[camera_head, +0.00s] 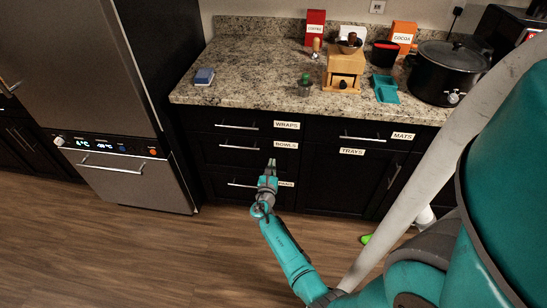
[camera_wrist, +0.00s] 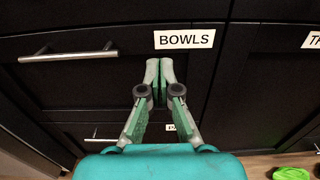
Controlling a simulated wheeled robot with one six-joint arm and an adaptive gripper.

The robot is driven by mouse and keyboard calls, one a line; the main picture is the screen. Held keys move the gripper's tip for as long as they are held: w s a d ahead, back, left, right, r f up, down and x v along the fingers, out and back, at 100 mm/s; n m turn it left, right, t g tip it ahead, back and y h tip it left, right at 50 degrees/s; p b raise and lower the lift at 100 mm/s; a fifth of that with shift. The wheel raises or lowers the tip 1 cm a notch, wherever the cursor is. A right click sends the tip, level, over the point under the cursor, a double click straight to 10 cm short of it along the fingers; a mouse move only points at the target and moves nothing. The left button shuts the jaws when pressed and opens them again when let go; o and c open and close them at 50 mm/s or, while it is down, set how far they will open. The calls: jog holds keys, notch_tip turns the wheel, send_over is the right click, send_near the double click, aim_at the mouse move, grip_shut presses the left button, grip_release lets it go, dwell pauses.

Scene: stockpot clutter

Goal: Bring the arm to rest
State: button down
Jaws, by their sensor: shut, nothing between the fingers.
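My arm reaches forward from the lower right in the head view, in front of the dark drawer cabinet. My gripper (camera_head: 271,163) is at its end, in front of the drawers labelled BOWLS. In the wrist view my gripper (camera_wrist: 160,65) has its fingertips together, with nothing between them. The fingertips show just below the BOWLS label (camera_wrist: 185,39) and to the right of that drawer's handle (camera_wrist: 68,56). I cannot tell how far the fingertips are from the drawer front.
A steel fridge (camera_head: 85,60) stands left. A bright green object (camera_wrist: 291,173) lies on the floor. The wood floor (camera_head: 130,245) is clear at left.

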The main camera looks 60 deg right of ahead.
jog(key=shift+v, duration=1.3)
jog(key=s+a+f+m+t+y, duration=0.1)
jog(key=s+a+f+m+y, duration=0.2)
jog(key=a, duration=0.4)
jog(key=s+a+f+m+t+y, duration=0.1)
jog(key=s+a+f+y, duration=0.2)
jog(key=a, duration=0.4)
jog(key=s+a+m+t+y, duration=0.15)
jog(key=s+a, duration=0.25)
jog(key=a, duration=0.4)
jog(key=s+a+m+t+y, duration=0.1)
jog(key=s+a+m+y, duration=0.2)
jog(key=s+a, duration=0.35)
jog(key=s+a+r+m+t+y, duration=0.1)
jog(key=s+a+r+m+y, duration=0.1)
jog(key=s+a+r+m, duration=0.3)
jog(key=s+a+r+m+t+y, duration=0.1)
jog(key=s+a+r+y, duration=0.2)
jog(key=a, duration=0.4)
jog(key=s+a+r+m+t, duration=0.1)
jog(key=s+r+m, duration=0.2)
jog(key=r, duration=0.5)
jog(key=s+a+r+m+t+y, duration=0.1)
jog(key=s+a+r+m, duration=0.1)
jog(key=r, duration=0.6)
jog(key=shift+s+r+m, duration=0.2)
jog(key=shift+s+m, duration=0.25)
jog(key=shift+m, duration=0.8)
